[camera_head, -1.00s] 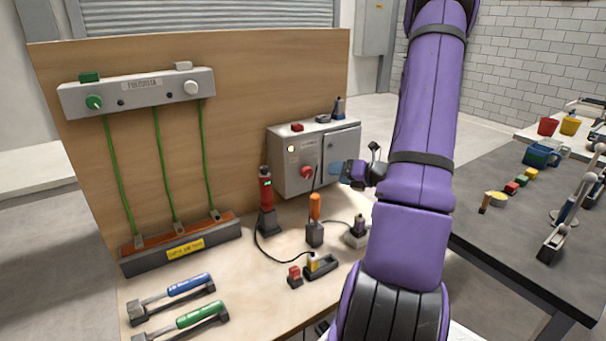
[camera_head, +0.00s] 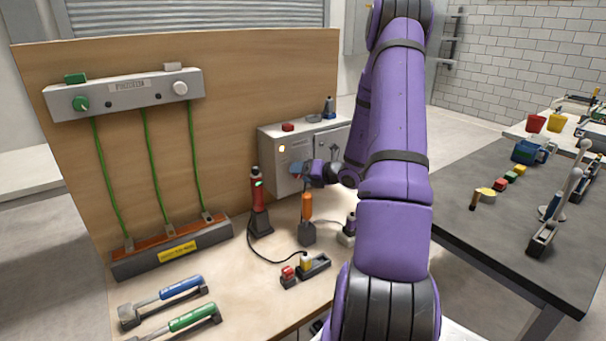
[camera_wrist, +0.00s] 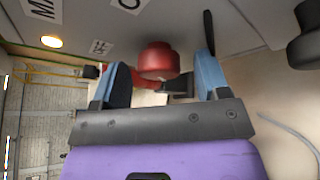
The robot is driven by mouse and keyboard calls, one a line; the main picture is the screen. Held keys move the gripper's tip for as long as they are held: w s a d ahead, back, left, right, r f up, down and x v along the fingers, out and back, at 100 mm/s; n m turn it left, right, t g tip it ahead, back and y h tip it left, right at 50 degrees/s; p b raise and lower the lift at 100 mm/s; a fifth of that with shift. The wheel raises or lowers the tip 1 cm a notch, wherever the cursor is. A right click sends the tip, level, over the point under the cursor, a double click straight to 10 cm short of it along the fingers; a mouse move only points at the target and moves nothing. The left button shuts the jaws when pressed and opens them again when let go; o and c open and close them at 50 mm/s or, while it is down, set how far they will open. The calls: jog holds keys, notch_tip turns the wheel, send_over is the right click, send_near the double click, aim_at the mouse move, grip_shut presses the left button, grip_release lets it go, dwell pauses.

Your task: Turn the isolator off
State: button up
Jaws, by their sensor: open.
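The isolator is a grey box (camera_head: 276,166) mounted on the wooden board, with a lit yellow lamp (camera_head: 282,148) on its front. In the head view its red knob is hidden behind my gripper (camera_head: 300,172). In the wrist view the red knob (camera_wrist: 157,61) shows between and just beyond the two blue fingertips of my gripper (camera_wrist: 164,75). The fingers are apart, one on each side of the knob. I cannot tell whether either finger touches it. The lamp also shows in the wrist view (camera_wrist: 51,41).
Below the box on the bench stand a red device in a dark holder (camera_head: 258,200) and an orange-handled tool (camera_head: 307,207). A black cable runs along the bench. Green cables (camera_head: 152,165) hang at the left. A dark side table (camera_head: 480,235) stands at the right.

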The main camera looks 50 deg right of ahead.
jog(key=c, duration=0.9)
jog(key=shift+a+n, duration=0.1)
jog(key=shift+n, duration=0.2)
jog(key=shift+w+a+r+n+g+h, duration=0.15)
jog(key=shift+n+g+h, duration=0.3)
jog(key=shift+n+h, duration=0.85)
jog(key=shift+s+a+n+g+h, duration=0.1)
jog(key=shift+n+g+h, duration=0.4)
jog(key=shift+n+h, duration=0.75)
jog(key=shift+w+a+r+n+g+h, duration=0.15)
jog(key=shift+n+g+h, duration=0.3)
jog(key=shift+n+h, duration=0.8)
jog(key=shift+s+f+n, duration=0.1)
jog(key=shift+f+n, duration=0.05)
jog(key=shift+n, duration=0.15)
